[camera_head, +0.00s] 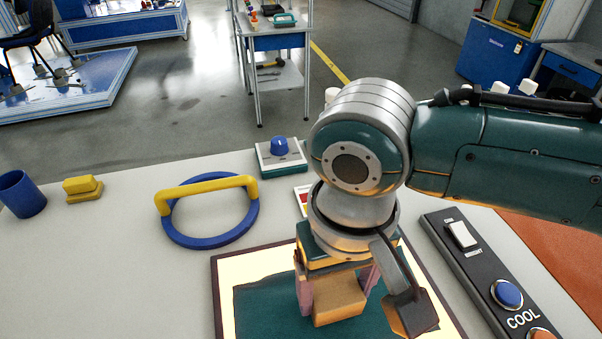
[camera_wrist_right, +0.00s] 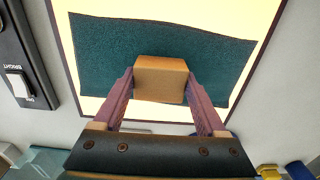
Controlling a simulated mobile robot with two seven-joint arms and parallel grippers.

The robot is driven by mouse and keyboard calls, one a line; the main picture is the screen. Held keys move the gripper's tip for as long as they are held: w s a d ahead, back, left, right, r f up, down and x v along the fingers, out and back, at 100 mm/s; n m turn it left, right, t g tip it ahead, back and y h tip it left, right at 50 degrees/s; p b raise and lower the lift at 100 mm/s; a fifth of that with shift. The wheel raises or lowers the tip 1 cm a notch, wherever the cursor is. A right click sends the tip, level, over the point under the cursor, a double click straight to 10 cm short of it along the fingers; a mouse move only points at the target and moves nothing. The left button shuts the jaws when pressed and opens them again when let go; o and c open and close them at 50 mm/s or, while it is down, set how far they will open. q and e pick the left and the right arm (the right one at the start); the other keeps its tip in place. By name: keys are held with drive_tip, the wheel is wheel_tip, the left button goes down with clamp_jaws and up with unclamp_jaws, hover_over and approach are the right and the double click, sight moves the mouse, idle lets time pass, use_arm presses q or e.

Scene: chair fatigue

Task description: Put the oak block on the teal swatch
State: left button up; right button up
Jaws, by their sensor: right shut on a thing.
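The oak block (camera_head: 338,298) is a light brown wooden block between the fingers of my right gripper (camera_head: 336,288). My right gripper is shut on it. In the right wrist view the oak block (camera_wrist_right: 160,78) sits between the two purple fingers of the right gripper (camera_wrist_right: 160,88). The teal swatch (camera_head: 268,309) is a dark teal cloth piece under the block, and it also shows in the right wrist view (camera_wrist_right: 100,55). The block is over the swatch; whether it touches it I cannot tell. My left gripper is not in view.
The swatch lies on a pale lit panel (camera_head: 226,288) with a dark frame. A blue and yellow ring-shaped handle (camera_head: 210,240), a yellow block (camera_head: 83,190) and a blue cup (camera_head: 21,194) stand to the left. A black switch panel (camera_head: 478,262) lies to the right.

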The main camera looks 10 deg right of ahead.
idle(0.3)
drive_tip(key=o, duration=1.3)
